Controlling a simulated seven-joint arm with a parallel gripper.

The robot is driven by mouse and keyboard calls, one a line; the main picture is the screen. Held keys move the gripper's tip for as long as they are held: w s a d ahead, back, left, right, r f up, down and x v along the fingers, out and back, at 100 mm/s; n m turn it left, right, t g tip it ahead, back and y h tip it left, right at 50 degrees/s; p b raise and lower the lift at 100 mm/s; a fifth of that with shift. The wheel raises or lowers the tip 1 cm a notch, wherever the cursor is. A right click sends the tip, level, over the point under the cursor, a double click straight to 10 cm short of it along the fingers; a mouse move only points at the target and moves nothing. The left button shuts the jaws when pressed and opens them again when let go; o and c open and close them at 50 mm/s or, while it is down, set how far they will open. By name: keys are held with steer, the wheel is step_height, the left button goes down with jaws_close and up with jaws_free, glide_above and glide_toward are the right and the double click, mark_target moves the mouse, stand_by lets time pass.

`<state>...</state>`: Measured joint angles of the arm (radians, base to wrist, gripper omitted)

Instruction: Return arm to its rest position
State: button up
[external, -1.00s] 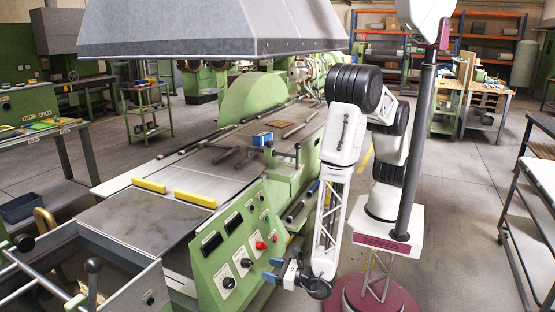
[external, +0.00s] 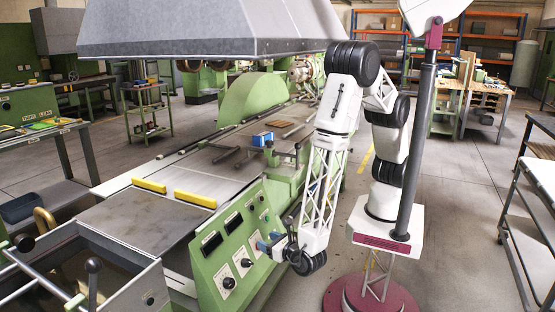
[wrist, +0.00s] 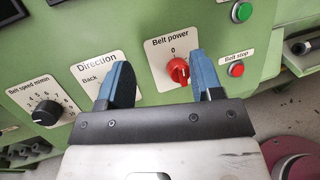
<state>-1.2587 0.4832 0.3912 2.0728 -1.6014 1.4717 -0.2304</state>
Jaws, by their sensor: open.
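The red belt power knob (wrist: 178,71) shows just left of the right finger, and the left finger covers part of the Direction label (wrist: 97,66). Whether a finger touches the panel, I cannot tell. My arm reaches down from its stand with the forearm tilted toward the panel.
The panel also bears a black belt speed knob (wrist: 46,113) and a red belt stop button (wrist: 236,69). A grey hood (external: 210,32) hangs above the machine. A dark pole (external: 415,150) stands beside my arm. Open floor (external: 465,230) lies to the right.

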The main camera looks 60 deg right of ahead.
steer(key=w+d+r+m+g+h, duration=0.2)
steer(key=d+r+m+g+h, duration=0.4)
steer(key=d+r+m+g, duration=0.85)
steer(key=w+d+r+t+y, duration=0.2)
steer(key=w+d+r+y, duration=0.3)
steer(key=w+d+r, duration=0.55)
steer(key=s+d+r+m+g+y, duration=0.1)
steer(key=s+d+r+m, duration=0.35)
steer(key=d, duration=0.45)
steer(key=s+d+r+m+g+y, duration=0.1)
steer(key=s+d+r+m, duration=0.3)
steer(key=d, duration=0.5)
steer(key=s+d+r+m+y, duration=0.2)
steer(key=s+d+m+y, duration=0.1)
steer(key=s+d+m, duration=0.7)
steer(key=shift+s+d+m+t, duration=0.2)
steer(key=shift+d+m+t, duration=0.15)
steer(key=shift+d, duration=0.4)
